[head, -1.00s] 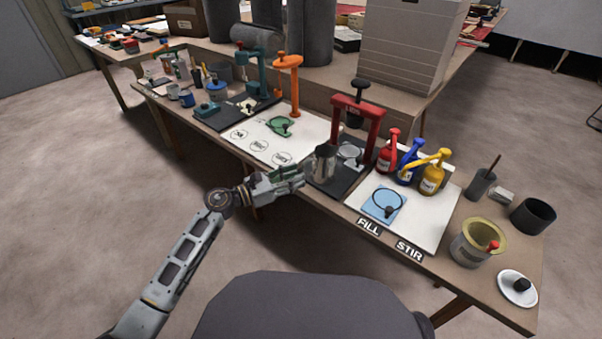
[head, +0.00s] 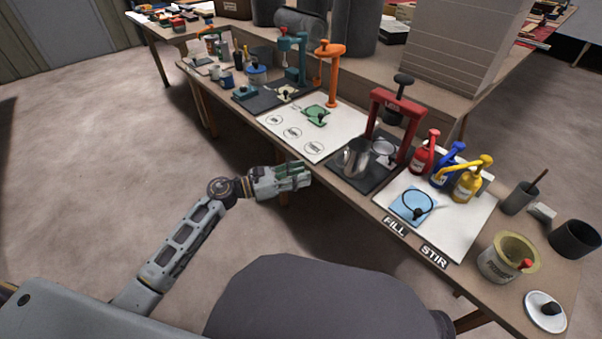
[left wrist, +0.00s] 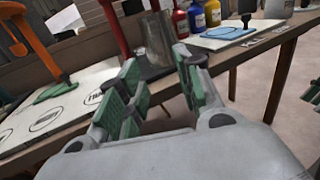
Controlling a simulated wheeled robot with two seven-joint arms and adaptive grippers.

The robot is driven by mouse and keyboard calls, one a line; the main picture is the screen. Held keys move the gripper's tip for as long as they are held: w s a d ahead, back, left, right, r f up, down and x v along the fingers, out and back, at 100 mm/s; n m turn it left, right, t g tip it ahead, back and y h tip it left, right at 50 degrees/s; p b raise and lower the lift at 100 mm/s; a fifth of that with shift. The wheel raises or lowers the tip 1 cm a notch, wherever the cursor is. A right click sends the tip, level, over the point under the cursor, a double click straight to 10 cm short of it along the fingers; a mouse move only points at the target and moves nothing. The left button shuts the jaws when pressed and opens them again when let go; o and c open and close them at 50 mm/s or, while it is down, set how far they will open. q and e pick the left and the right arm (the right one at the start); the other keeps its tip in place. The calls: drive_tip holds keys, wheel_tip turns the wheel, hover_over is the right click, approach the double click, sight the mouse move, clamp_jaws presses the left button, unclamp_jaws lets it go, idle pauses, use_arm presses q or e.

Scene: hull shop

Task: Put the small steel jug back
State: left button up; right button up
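The small steel jug (head: 355,158) stands upright on the dark mat (head: 372,181) under the red lever press (head: 396,115), close to the table's front edge. In the left wrist view the jug (left wrist: 152,48) is just beyond the fingertips. My left gripper (head: 306,175) is off the table's front edge, left of the jug with a gap between. In the left wrist view the gripper (left wrist: 157,62) has its green-padded fingers spread, with nothing between them.
Right of the jug are a white board (head: 458,222) with FILL and STIR labels and red, blue and yellow pump bottles (head: 467,182). Left is a white board (head: 290,128) with printed circles and an orange stand (head: 333,75). Floor in front is clear.

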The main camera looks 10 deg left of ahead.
idle(0.4)
use_arm(q)
drive_tip(key=a+f+n+t+y, duration=0.1)
drive_tip(key=a+n+t+y, duration=0.3)
drive_tip(key=n, duration=0.8)
drive_tip(key=a+f+n+t+y, duration=0.15)
drive_tip(key=n+t+y, duration=0.35)
drive_tip(key=n, duration=0.7)
drive_tip(key=s+a+f+n+g+y, duration=0.35)
drive_tip(key=s+f+n+y, duration=0.2)
drive_tip(key=f+n, duration=0.4)
drive_tip(key=s+d+f+n+g, duration=0.2)
drive_tip(key=s+f+n+g, duration=0.1)
drive_tip(key=s, duration=0.3)
drive_tip(key=s+d+f+n+g+h, duration=0.1)
drive_tip(key=s+d+f+n+g, duration=0.1)
drive_tip(key=s, duration=0.4)
drive_tip(key=s+d+f+n+g+h, duration=0.1)
drive_tip(key=s+d+f+n+g, duration=0.2)
drive_tip(key=s+d+n+g, duration=0.1)
drive_tip(key=s+n+g, duration=0.1)
drive_tip(key=s+n, duration=0.1)
drive_tip(key=s, duration=0.1)
drive_tip(key=shift+f+n, duration=0.3)
drive_tip(key=shift+n, duration=0.05)
drive_tip(key=shift+w+d+h, duration=0.1)
drive_tip(key=shift+d+h, duration=0.05)
drive_tip(key=shift+h, duration=0.2)
